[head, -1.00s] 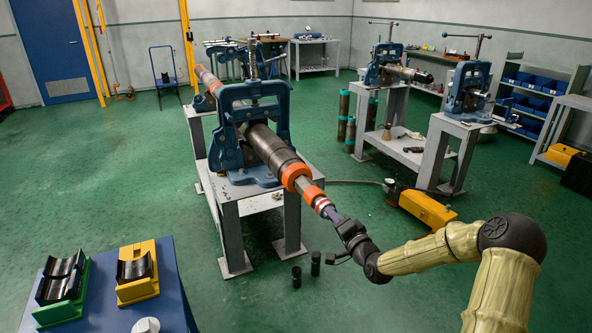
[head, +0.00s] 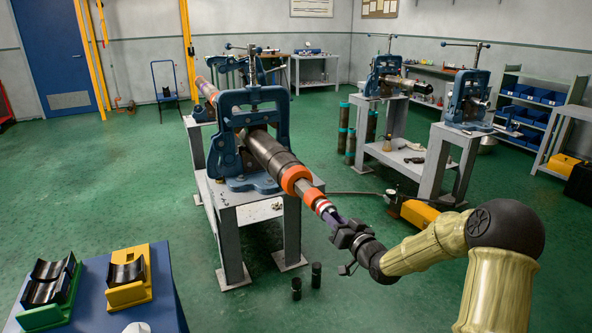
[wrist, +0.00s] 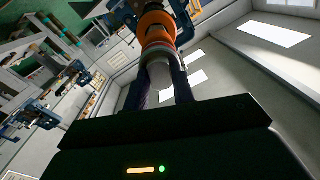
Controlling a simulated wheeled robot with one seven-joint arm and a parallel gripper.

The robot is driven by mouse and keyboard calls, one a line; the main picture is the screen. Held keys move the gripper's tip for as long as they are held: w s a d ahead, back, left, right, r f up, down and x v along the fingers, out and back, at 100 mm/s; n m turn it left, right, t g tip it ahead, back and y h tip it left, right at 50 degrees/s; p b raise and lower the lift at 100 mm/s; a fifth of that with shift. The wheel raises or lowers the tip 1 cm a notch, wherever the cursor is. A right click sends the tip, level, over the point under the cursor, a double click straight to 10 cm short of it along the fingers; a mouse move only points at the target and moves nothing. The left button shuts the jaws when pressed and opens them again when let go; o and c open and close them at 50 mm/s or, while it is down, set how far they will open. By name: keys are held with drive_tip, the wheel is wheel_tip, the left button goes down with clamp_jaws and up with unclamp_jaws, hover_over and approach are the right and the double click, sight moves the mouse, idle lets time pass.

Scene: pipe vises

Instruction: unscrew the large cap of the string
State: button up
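The string is a long pipe assembly (head: 270,152) clamped in a blue vise (head: 228,150) on a grey stand. Its near end has orange rings (head: 296,180) and a red-and-white banded end, the cap (head: 323,206). In the wrist view an orange ring (wrist: 157,27) and the pale end piece (wrist: 160,74) show. My gripper (head: 335,218) is at this near end, in line with the pipe. In the wrist view its two dark fingers (wrist: 160,86) lie along both sides of the end piece, with no clear gap. The fingertips' contact is partly hidden.
A blue table (head: 165,290) at lower left holds a green (head: 62,312) and a yellow cradle (head: 130,292). Two short dark cylinders (head: 316,275) stand on the floor below the pipe end. A yellow box (head: 420,213) lies behind my arm. Other vise stands are at back right.

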drive_tip(key=shift+o, duration=1.3)
drive_tip(key=shift+a+f, duration=0.15)
drive_tip(key=shift+f, duration=0.05)
drive_tip(key=shift+r, duration=0.1)
drive_tip(key=shift+v, duration=1.15)
drive_tip(key=shift+r, duration=0.15)
drive_tip(key=m+p, duration=0.5)
drive_tip(key=m, duration=0.2)
drive_tip(key=m+p, duration=0.5)
drive_tip(key=m, duration=0.3)
drive_tip(key=shift+t+h, duration=0.3)
drive_tip(key=shift+t, duration=0.1)
